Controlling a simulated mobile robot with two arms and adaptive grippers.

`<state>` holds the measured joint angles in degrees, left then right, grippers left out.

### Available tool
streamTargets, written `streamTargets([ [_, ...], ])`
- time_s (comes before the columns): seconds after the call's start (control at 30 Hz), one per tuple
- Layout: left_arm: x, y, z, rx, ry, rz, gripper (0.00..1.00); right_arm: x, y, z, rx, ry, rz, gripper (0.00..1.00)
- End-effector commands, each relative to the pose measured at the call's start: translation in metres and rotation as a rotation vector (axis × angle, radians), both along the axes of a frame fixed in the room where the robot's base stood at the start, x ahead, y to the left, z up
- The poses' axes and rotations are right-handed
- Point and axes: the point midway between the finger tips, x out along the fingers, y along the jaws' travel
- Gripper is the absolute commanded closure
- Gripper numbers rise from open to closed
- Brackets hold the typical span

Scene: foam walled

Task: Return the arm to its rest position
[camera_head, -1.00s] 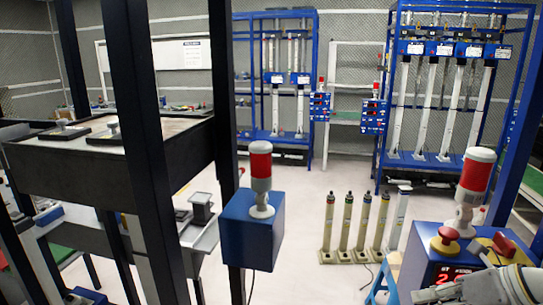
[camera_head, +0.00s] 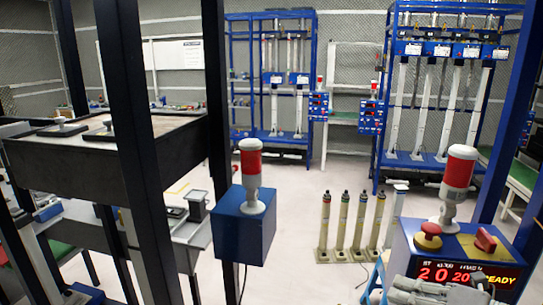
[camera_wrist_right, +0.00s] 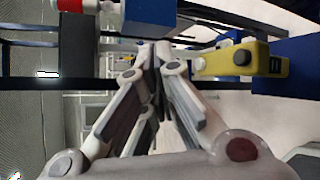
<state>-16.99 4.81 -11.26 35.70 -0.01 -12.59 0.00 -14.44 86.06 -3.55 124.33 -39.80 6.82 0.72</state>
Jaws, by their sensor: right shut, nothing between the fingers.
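My right gripper (camera_head: 402,291) is at the bottom right of the head view, in front of the lower part of a blue control box (camera_head: 401,250). In the right wrist view its fingers (camera_wrist_right: 152,48) come together at the tips, with nothing between them. My right arm's resting place is not marked in any view. My left gripper is not in view.
The control box carries a red button (camera_head: 428,236), a red-and-white lamp (camera_head: 457,185) and a lit display (camera_head: 448,273). A second blue box with a lamp (camera_head: 243,235) stands left of it. Several upright cylinders (camera_head: 341,222) stand on the floor between them.

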Motion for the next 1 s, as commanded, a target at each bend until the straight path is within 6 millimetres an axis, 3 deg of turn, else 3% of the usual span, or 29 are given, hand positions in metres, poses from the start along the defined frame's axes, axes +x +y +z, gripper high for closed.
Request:
streamTargets([
  [0.27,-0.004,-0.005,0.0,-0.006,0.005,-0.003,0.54,0.01,-0.026,-0.024,0.479,0.07,-0.441,1.0],
  [0.47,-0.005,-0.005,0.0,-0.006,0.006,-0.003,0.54,-0.006,-0.053,-0.072,0.754,0.212,-0.792,1.0],
  [0.6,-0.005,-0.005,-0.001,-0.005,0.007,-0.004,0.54,-0.034,-0.063,-0.12,0.908,0.359,-1.043,1.0],
  [0.73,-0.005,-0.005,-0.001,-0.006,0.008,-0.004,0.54,-0.071,-0.058,-0.166,1.021,0.531,-1.27,1.0],
  [0.9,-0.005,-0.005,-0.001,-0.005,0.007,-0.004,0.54,-0.129,-0.03,-0.218,1.116,0.797,-1.533,1.0],
  [1.0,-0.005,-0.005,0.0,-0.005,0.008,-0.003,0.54,-0.162,-0.007,-0.238,1.142,0.95,-1.65,1.0],
])
